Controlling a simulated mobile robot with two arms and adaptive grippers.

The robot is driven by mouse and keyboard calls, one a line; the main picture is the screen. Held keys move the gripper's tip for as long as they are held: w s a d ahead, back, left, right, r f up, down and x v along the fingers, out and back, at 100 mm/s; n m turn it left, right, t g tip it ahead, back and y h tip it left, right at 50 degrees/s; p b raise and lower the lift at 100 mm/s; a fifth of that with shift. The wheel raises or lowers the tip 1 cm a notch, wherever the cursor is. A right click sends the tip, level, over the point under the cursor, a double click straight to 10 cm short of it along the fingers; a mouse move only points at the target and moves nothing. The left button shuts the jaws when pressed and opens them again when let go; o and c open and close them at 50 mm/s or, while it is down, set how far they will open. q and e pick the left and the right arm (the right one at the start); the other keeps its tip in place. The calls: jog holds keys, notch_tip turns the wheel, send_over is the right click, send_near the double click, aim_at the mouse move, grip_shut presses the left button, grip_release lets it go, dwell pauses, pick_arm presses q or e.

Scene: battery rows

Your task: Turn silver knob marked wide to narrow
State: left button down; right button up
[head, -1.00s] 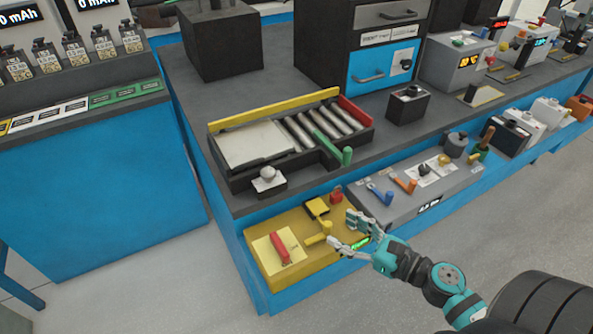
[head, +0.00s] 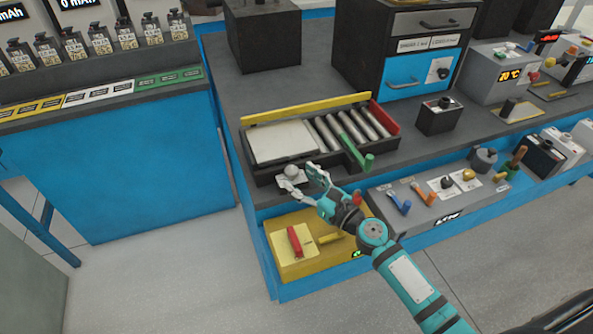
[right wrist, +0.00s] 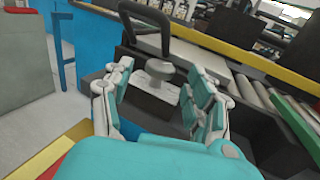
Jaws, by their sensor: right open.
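The silver knob (head: 291,170) stands on a small dark block with a white label (head: 292,180), at the front left corner of the roller tray. The label's print is too small to read. My right gripper (head: 298,177) is open and empty, its fingers reaching toward the knob from the front right. In the right wrist view the knob (right wrist: 160,68) shows ahead between the two spread fingers of my gripper (right wrist: 157,79). A gap to the knob seems to remain; contact cannot be made out. My left gripper is not in view.
The roller tray (head: 247,146) has a yellow back rail and a green lever (head: 368,162). A yellow box with a red handle (head: 294,241) lies below my right arm. A grey panel with blue and orange levers (head: 425,192) is at right. A dark hoop (right wrist: 143,8) rises behind the knob.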

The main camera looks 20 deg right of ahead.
aim_at(292, 174)
jog(key=shift+x, duration=0.9)
jog(key=shift+w+a, duration=0.1)
jog(key=shift+w, duration=0.2)
jog(key=c, duration=1.1)
jog(key=shift+s+a+r+m+t+h+p, duration=0.15)
jog(key=shift+m+t+h+p, duration=0.15)
jog(key=shift+m+h+p, duration=0.45)
jog(key=shift+a+m+t+h+p, duration=0.1)
jog(key=shift+m+t+h+p, duration=0.35)
jog(key=shift+h, duration=0.6)
jog(key=m+h, duration=0.2)
jog(key=h, duration=0.1)
jog(key=shift+a, duration=0.15)
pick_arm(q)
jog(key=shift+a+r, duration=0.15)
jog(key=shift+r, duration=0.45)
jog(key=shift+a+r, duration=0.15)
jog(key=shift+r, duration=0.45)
pick_arm(e)
jog(key=shift+a+m+h, duration=0.1)
jog(key=shift+m+h, duration=0.6)
jog(key=shift+h, duration=0.8)
